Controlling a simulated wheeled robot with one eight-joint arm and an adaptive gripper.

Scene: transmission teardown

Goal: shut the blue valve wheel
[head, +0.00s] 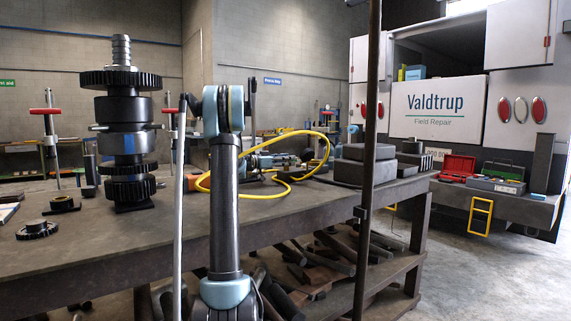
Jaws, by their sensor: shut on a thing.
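I cannot make out a blue valve wheel in the head view. My arm rises from the bottom centre of the picture to a pale blue joint in front of the workbench (90,248).
A tall stack of dark gears (127,140) stands on the bench at left, with a loose gear (38,230) near it. Dark blocks (362,168) sit at right. A dark upright post (371,200) crosses the view. An open red toolbox (457,169) rests on the truck's tail.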

